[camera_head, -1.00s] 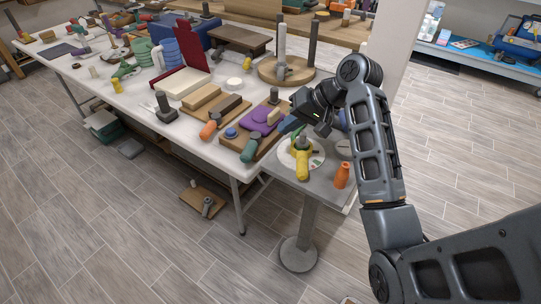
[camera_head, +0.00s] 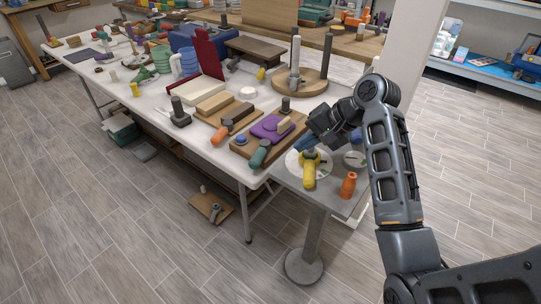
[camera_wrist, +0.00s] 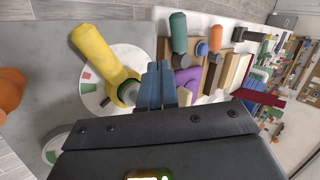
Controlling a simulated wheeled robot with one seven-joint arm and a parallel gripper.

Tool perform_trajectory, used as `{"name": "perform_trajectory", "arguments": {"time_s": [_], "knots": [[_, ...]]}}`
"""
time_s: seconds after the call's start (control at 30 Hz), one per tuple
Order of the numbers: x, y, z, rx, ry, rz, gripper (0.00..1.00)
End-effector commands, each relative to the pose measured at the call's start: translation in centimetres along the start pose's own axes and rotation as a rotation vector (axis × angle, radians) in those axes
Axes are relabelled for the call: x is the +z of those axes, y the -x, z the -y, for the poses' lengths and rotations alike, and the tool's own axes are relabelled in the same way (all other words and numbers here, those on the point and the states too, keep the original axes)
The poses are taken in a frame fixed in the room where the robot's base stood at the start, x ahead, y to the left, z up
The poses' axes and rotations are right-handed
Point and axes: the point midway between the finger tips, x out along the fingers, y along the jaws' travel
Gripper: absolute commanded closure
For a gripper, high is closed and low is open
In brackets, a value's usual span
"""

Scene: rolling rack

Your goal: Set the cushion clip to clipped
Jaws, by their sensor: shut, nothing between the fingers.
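A purple cushion (camera_head: 268,130) lies on a wooden board (camera_head: 243,150) near the table's front right corner. A small beige piece (camera_head: 284,126) stands on the cushion and may be the clip; its state is unclear. A teal handle (camera_head: 259,153) sits at the board's front edge. My gripper (camera_head: 306,144) is right of the board, above the far side of a white dial with a yellow handle (camera_head: 310,168). In the wrist view my blue fingers (camera_wrist: 158,84) are together and empty, partly hiding the purple cushion (camera_wrist: 186,82) behind them.
An orange knob (camera_head: 348,185) and a small round gauge (camera_head: 354,159) share the grey stand with the dial. A wooden block with an orange handle (camera_head: 222,134) lies left of the board. A round wooden base with upright posts (camera_head: 299,84) stands behind.

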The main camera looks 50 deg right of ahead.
Motion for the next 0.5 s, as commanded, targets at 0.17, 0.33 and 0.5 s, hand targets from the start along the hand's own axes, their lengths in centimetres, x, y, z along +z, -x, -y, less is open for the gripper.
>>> {"name": "perform_trajectory", "arguments": {"time_s": [0.17, 0.33, 0.5], "knots": [[0.1, -3.5, -0.1, 0.003, 0.000, 0.003, 1.00], [0.1, -6.8, -0.1, 0.002, 0.000, 0.004, 1.00], [0.0, -9.3, 0.9, 0.001, 0.002, 0.001, 1.00]]}}
